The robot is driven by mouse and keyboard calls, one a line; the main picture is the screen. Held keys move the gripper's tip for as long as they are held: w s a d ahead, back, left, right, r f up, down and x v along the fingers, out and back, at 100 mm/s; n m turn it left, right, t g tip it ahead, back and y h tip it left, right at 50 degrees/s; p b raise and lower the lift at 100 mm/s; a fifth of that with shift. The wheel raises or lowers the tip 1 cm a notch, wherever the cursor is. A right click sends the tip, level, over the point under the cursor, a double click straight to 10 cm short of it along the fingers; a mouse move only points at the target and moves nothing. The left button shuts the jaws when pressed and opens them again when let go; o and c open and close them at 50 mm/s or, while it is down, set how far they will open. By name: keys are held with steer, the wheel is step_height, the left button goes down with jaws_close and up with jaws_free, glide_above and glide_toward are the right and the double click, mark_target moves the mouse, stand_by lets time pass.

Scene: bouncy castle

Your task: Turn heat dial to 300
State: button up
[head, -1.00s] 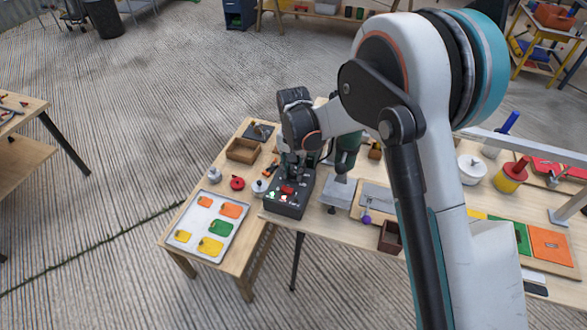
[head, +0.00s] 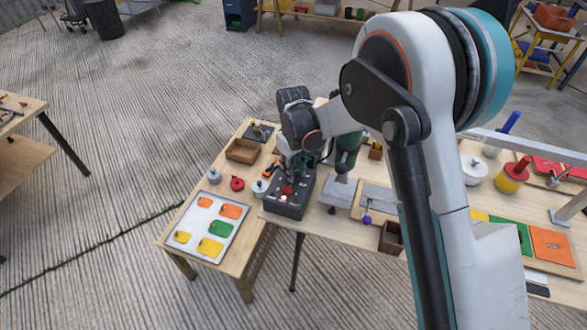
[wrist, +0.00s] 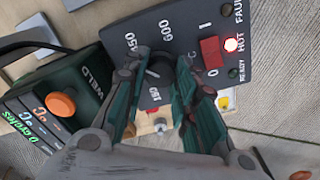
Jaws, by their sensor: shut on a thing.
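The dark heat control box (head: 300,198) stands on the workbench under my gripper (head: 291,170). In the wrist view its grey panel (wrist: 187,50) carries the numbers 150, 450 and 600. The black heat dial (wrist: 161,72) sits between the fingertips of my gripper (wrist: 165,76), which is shut on it. A pale mark shows on the dial's left side. No 300 is visible; that part of the scale is behind the left finger. A red rocker switch (wrist: 210,51) is right of the dial. The light by HOT (wrist: 231,44) glows.
A dark green unit marked WELD with an orange button (wrist: 61,105) stands close left of my fingers. In the head view a tray of coloured pieces (head: 205,226) and a red round item (head: 237,183) lie left of the box.

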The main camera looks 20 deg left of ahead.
steer(key=n, duration=0.4)
steer(key=shift+n, duration=2.6)
steer(key=o, duration=1.1)
step_height(320, 180, up, 12)
